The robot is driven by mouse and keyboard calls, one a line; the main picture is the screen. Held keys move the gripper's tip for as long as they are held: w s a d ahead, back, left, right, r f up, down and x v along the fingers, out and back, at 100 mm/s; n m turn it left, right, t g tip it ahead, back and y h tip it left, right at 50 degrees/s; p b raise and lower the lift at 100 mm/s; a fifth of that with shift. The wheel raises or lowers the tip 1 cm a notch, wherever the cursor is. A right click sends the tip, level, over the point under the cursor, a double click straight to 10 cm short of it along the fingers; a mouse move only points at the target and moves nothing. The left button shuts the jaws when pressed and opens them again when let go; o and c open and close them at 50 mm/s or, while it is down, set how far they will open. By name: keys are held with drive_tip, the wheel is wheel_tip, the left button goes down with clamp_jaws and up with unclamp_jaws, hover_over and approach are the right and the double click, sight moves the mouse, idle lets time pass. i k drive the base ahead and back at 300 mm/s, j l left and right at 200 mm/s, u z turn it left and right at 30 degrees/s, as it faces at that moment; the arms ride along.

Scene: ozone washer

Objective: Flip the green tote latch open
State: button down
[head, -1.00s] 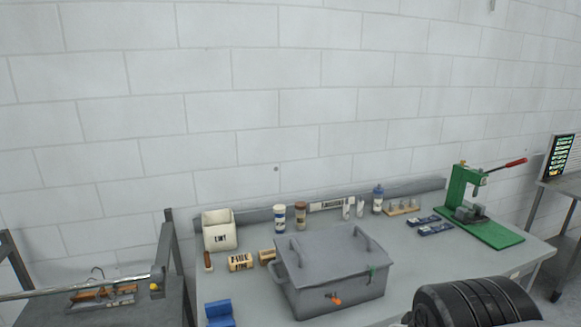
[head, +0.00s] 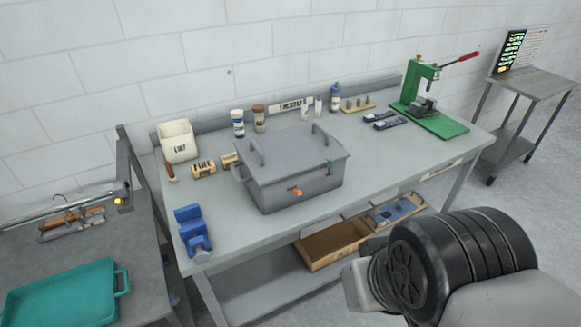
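A grey lidded tote (head: 296,181) stands on the grey workbench, its lid down, with handles on top. A small green latch (head: 329,167) is on the right part of its front face near the lid edge. An orange latch (head: 296,191) sits lower on the front, left of the green one. Whether the green latch is fastened is too small to tell. My arm shows in black and grey at the lower right, in front of the bench and well apart from the tote. My gripper is not in view.
On the workbench (head: 226,228) are a blue vise (head: 192,228), a white bin (head: 177,141), several bottles and a green press (head: 432,105). A lower shelf holds a wooden tray (head: 330,245). A teal tray (head: 62,296) lies on the left table. Floor is clear at right.

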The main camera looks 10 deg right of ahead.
sight(329, 161)
drive_tip(key=i+l, duration=0.25)
drive_tip(key=i, duration=0.2)
drive_tip(key=i+l, duration=0.3)
drive_tip(key=i, duration=0.15)
